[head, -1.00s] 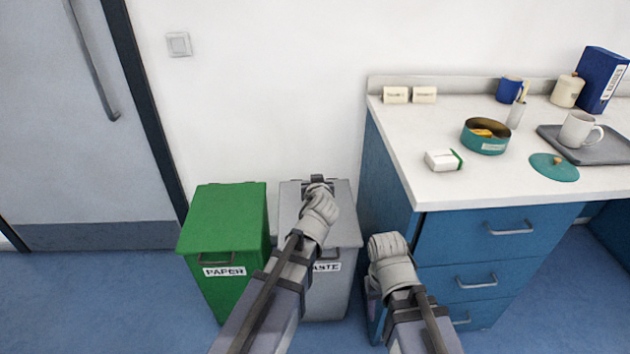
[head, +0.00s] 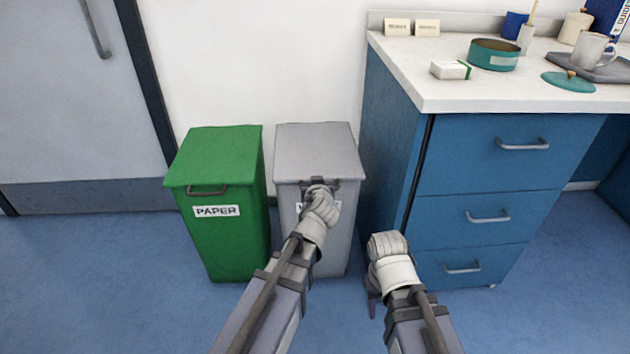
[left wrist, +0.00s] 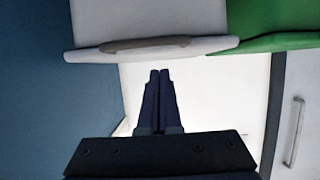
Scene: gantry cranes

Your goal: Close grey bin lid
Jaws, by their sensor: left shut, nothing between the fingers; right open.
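The grey bin (head: 338,235) stands against the wall, its white label mostly covered by my left arm. Its grey lid (head: 316,145) lies flat on top and looks closed. My left gripper (head: 318,182) is at the lid's front edge in the head view; I cannot tell whether it touches. The shut, empty fingers (left wrist: 160,75) point towards that rim. My right gripper (head: 373,304) is low beside the cabinet, mostly hidden by its wrist, open and empty.
A green paper bin (head: 225,235) stands close on the left of the grey bin. A blue drawer cabinet (head: 480,160) with a white counter stands on the right, near my right arm. A grey door (head: 60,90) is at the far left. Blue floor is clear at the left front.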

